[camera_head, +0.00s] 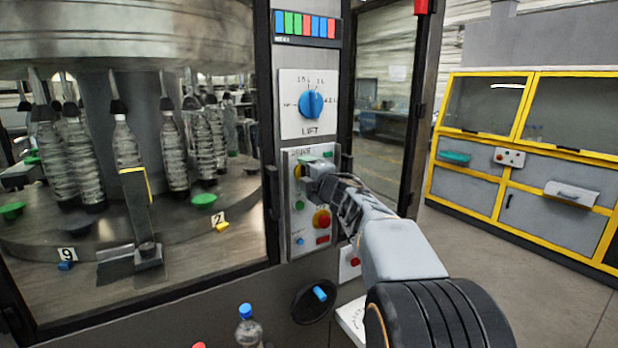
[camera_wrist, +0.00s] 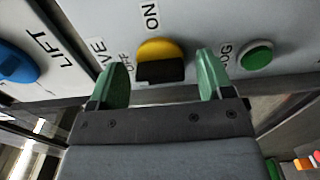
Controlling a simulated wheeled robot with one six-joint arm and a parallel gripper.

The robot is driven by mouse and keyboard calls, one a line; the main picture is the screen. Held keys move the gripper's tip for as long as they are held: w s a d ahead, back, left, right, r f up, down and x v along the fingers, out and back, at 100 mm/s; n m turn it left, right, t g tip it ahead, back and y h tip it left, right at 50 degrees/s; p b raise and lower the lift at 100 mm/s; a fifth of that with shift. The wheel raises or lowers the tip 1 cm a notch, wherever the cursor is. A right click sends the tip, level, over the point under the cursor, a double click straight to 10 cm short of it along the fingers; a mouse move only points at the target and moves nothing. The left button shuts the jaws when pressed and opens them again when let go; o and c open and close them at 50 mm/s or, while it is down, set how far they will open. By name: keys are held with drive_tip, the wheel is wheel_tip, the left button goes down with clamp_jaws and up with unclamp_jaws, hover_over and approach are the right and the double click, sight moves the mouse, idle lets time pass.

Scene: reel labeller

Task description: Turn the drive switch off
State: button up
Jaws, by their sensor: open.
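The drive switch is a round yellow knob with a dark grip bar, on a light grey panel; it shows in the wrist view (camera_wrist: 160,50). "ON" and a partly covered "OFF" are printed beside it. In the head view, only a yellow sliver of the switch (camera_head: 297,171) shows beside my gripper (camera_head: 312,178). In the wrist view, my gripper (camera_wrist: 162,64) is open, with one green finger on each side of the knob. I cannot tell whether the fingers touch it. I cannot tell for sure which label the knob points at.
A blue lift knob (camera_head: 311,104) sits above on the panel. A glazed bottle carousel (camera_head: 140,200) stands at left. Open floor (camera_head: 535,265) lies at right.

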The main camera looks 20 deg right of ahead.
drive_tip(key=s+d+b, duration=0.1)
drive_tip(key=s, duration=1.2)
drive_tip(key=shift+s+d, duration=0.3)
drive_tip(key=shift+s, duration=0.1)
